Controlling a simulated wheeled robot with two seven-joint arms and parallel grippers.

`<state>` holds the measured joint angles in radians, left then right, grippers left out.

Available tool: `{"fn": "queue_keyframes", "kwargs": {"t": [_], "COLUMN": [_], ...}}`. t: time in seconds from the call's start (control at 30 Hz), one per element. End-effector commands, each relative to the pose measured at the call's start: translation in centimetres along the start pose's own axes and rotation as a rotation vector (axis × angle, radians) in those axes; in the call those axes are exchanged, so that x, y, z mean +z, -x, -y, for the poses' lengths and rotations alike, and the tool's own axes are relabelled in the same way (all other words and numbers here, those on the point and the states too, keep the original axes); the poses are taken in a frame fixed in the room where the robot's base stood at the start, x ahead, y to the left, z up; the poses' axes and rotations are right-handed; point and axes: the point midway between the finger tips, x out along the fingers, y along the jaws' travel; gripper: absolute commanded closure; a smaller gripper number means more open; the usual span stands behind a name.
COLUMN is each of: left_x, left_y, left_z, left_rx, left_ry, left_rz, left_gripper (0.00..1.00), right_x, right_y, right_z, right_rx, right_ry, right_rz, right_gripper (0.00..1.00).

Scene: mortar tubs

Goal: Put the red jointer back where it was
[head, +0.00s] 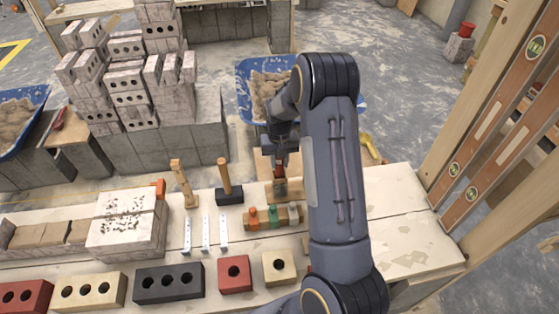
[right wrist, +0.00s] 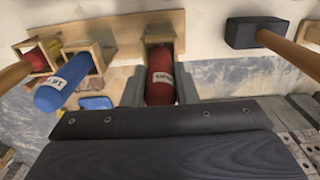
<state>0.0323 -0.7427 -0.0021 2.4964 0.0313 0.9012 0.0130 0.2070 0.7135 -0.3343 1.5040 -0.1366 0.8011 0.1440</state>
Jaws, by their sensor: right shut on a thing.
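The red jointer (right wrist: 160,75) has a red handle with a white label. In the right wrist view it lies between the two grey fingers of my right gripper (right wrist: 160,92), which is shut on it. Its far end is at a square wooden holder (right wrist: 147,35) on a wooden board; how far it sits inside I cannot tell. In the head view a bit of the red jointer (head: 280,172) shows under my right gripper (head: 280,160), above the worktable; my arm hides part of this. My left gripper is not in view.
A blue-handled tool (right wrist: 68,82) sits in a neighbouring wooden holder. A dark-headed hammer (head: 229,194) stands left of the gripper. A wooden rail with coloured pieces (head: 272,216) is in front. A blue mortar tub (head: 246,72) is behind. The table's right end is clear.

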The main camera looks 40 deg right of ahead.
Motion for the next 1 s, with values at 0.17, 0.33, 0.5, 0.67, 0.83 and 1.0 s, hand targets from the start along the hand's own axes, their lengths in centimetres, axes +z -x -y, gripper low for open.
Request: {"fn": "queue_keyframes", "kwargs": {"t": [0.17, 0.33, 0.5, 0.67, 0.83, 1.0], "left_x": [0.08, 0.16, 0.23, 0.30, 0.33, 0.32], "left_y": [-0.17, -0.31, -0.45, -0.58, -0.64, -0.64], "left_z": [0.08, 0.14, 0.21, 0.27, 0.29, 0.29], "left_rx": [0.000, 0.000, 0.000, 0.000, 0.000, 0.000], "left_ry": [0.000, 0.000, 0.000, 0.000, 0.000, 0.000], "left_rz": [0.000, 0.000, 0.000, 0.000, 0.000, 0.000], "left_gripper": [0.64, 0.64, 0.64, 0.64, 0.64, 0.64], "right_x": [-0.01, -0.01, -0.01, -0.01, -0.02, -0.01], "right_y": [-0.21, -0.43, -0.63, -0.83, -0.92, -0.92], "right_z": [0.00, 0.00, 0.00, 0.00, 0.00, 0.00], "right_rx": [0.000, 0.000, 0.000, 0.000, 0.000, 0.000], "right_ry": [0.000, 0.000, 0.000, 0.000, 0.000, 0.000], "right_rz": [0.000, 0.000, 0.000, 0.000, -0.001, 0.000], "right_gripper": [1.00, 1.00, 1.00, 1.00, 0.70, 0.48]}}
